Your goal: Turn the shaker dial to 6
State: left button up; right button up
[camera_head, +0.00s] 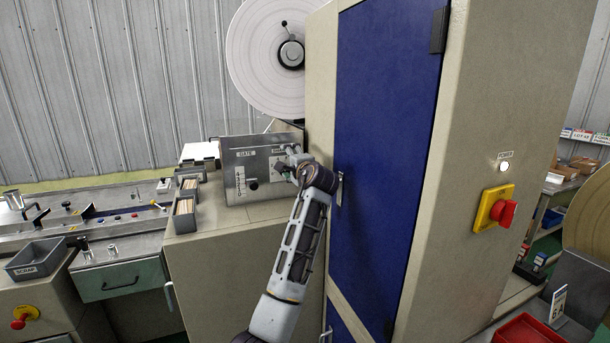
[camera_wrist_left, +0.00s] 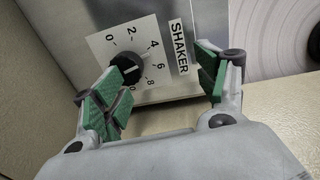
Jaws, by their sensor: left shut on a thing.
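The black shaker dial (camera_wrist_left: 125,70) sits on a white numbered plate beside the SHAKER label (camera_wrist_left: 179,47) in the left wrist view. In the head view, my left gripper (camera_head: 290,165) is at the grey control panel (camera_head: 238,172) and hides the dial. My right gripper is out of view.
A tall blue-doored cabinet (camera_head: 385,130) stands close right of my arm. A large white reel (camera_head: 265,70) is above the panel. Card bins (camera_head: 184,222) stand left of it. A red-and-yellow switch (camera_head: 495,210) is on the cabinet's right side.

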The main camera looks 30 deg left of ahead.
pick_arm(q)
jog(key=p+v, duration=0.1)
jog(key=v, duration=1.3)
jog(key=shift+s, duration=0.5)
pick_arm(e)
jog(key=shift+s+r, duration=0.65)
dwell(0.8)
